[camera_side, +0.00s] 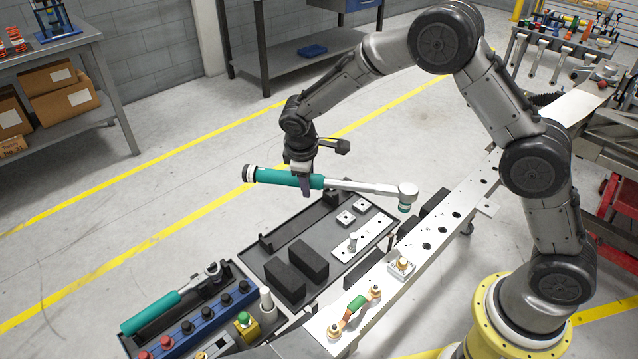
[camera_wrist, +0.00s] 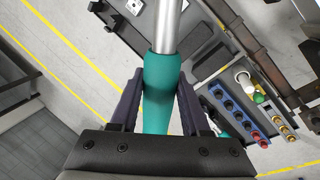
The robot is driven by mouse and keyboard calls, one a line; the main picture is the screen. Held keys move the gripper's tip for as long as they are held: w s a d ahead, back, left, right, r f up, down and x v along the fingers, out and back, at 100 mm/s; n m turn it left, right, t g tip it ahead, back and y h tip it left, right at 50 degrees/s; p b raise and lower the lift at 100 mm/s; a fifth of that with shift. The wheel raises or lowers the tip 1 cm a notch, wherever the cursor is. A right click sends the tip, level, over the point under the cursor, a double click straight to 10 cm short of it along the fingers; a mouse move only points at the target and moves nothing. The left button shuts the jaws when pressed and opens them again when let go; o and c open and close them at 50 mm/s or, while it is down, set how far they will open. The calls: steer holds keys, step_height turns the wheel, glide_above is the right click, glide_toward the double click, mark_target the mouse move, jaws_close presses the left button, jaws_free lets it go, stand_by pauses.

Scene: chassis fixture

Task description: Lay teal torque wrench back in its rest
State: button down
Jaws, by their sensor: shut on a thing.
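The teal torque wrench (camera_side: 283,178) has a teal handle, a silver shaft and a round ratchet head at the right in the side view. My gripper (camera_side: 306,187) is shut on its teal handle and holds it roughly level in the air above the dark tray (camera_side: 258,264). In the wrist view the handle (camera_wrist: 160,82) sits between the fingers of my gripper (camera_wrist: 158,108), with the shaft pointing up. Dark raised supports (camera_side: 266,243) stand along the tray's far edge, below the wrench and apart from it. I cannot tell for sure which part is the rest.
The tray holds two black blocks (camera_side: 309,259), small square plates and a metal strip (camera_side: 364,237). Another teal-handled tool (camera_side: 150,313) lies in the left tray beside a blue socket rail (camera_side: 208,315). A long pale chassis rail (camera_side: 433,236) runs along the right.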

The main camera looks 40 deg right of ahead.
steer(key=w+n, duration=0.2)
steer(key=w+a+f+n+t+y, duration=0.1)
steer(key=w+n, duration=0.1)
steer(key=w+f+n, duration=0.1)
steer(key=w+n, duration=0.1)
steer(key=w, duration=0.1)
steer(key=shift+a+f+y, duration=0.15)
steer(key=shift+a+y, duration=0.15)
steer(key=w+d+f+n+y, duration=0.25)
steer(key=w+f+n, duration=0.35)
steer(key=w+f, duration=0.3)
steer(key=shift+m+t+h, duration=0.4)
steer(key=shift+m+h, duration=0.1)
steer(key=shift+h, duration=0.05)
steer(key=shift+s+d+f, duration=0.25)
steer(key=shift+d+f, duration=0.45)
steer(key=shift+f, duration=1.35)
steer(key=shift+s+d+f, duration=0.2)
steer(key=shift+d+f, duration=0.55)
steer(key=shift+f, duration=1.25)
steer(key=shift+s+d+f, duration=0.25)
steer(key=shift+d+f, duration=0.45)
steer(key=shift+f, duration=1.5)
steer(key=shift+f, duration=1.65)
